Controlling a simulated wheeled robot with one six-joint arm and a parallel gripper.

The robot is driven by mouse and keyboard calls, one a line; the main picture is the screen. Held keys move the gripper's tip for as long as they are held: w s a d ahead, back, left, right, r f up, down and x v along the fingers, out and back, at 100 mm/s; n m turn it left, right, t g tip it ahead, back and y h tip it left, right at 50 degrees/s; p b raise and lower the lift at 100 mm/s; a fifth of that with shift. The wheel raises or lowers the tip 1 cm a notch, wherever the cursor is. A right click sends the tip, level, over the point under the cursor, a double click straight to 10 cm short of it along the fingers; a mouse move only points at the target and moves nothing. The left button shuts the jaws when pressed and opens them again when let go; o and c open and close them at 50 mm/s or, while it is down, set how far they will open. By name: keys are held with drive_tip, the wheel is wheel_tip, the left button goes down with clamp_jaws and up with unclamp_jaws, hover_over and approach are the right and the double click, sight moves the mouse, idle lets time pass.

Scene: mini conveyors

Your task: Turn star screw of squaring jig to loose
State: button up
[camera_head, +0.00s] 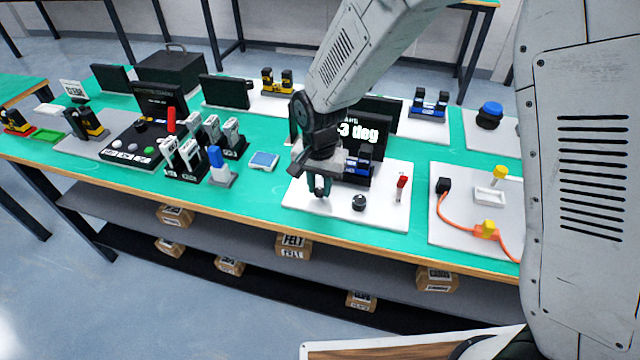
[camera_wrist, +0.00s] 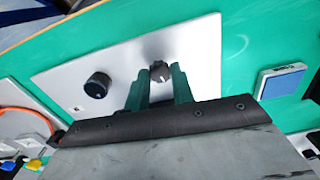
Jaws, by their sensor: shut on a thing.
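The squaring jig is a white board (camera_head: 295,196) with a dark display (camera_head: 380,130) reading about -3 deg, partly covered by my arm. The grey-black star screw (camera_wrist: 160,69) stands on the board in the wrist view. My gripper (camera_head: 320,187) points down at the board's left front; its green fingers also show in the wrist view (camera_wrist: 161,76). They are shut on the star screw, one finger on each side. A round black knob (camera_head: 358,202) sits apart on the same board, and it also shows in the wrist view (camera_wrist: 98,85).
A red switch lever (camera_head: 402,182) stands on the board's right side. Right of it, another white board (camera_head: 450,225) carries an orange cable and yellow knobs. A blue-topped pad (camera_head: 263,161) lies to the left. The table's front edge is close.

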drive_tip(key=n, duration=0.4)
drive_tip(key=shift+n, duration=0.3)
drive_tip(key=n, duration=0.4)
drive_tip(key=shift+n, duration=0.3)
drive_tip(key=n, duration=0.4)
drive_tip(key=shift+n, duration=2)
drive_tip(key=o, duration=1)
